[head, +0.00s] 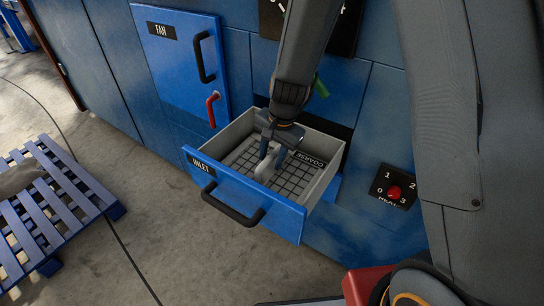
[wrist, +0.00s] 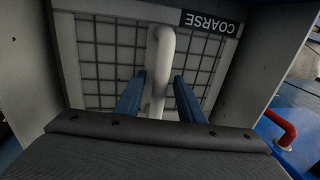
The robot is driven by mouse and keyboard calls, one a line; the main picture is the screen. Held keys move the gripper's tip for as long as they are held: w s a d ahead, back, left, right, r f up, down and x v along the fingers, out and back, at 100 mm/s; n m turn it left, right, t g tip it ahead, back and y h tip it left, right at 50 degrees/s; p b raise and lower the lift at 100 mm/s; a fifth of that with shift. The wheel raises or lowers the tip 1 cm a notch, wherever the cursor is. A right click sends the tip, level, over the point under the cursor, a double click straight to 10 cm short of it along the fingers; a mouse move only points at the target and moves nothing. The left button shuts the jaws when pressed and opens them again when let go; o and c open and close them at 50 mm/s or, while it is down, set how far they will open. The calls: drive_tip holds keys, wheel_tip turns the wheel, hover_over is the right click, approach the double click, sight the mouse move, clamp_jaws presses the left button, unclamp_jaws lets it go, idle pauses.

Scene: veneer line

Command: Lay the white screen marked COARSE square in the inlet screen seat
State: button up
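The white screen (wrist: 98,60) with a dark grid and a black COARSE label (wrist: 212,23) lies inside the open INLET drawer (head: 236,203). It also shows in the head view (head: 290,182), with its label at the right. Its edges look roughly in line with the drawer walls; I cannot tell whether it lies fully flat in the seat. A pale handle (wrist: 160,62) stands up from the screen. My gripper (wrist: 159,85) is down in the drawer, its two blue fingers on either side of the handle, with narrow gaps showing. The screen's near edge is hidden by my gripper.
The FAN door (head: 178,62) with a black handle and a red lever (head: 212,108) are above left of the drawer. A red knob (head: 394,192) on a numbered dial is at the right. A blue pallet (head: 60,205) stands on the floor at left.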

sight(278, 172)
drive_tip(key=shift+r, duration=0.1)
wheel_tip(278, 172, up, 12)
drive_tip(key=s+d+b, duration=0.1)
drive_tip(key=s+d, duration=0.1)
drive_tip(key=s+d+f+n+h, duration=0.1)
drive_tip(key=s+d+n, duration=0.6)
drive_tip(key=s+d, duration=0.6)
drive_tip(key=shift+s+f+n+h, duration=0.15)
drive_tip(key=shift+f+n+h, duration=0.15)
drive_tip(key=shift+h, duration=0.1)
idle(0.7)
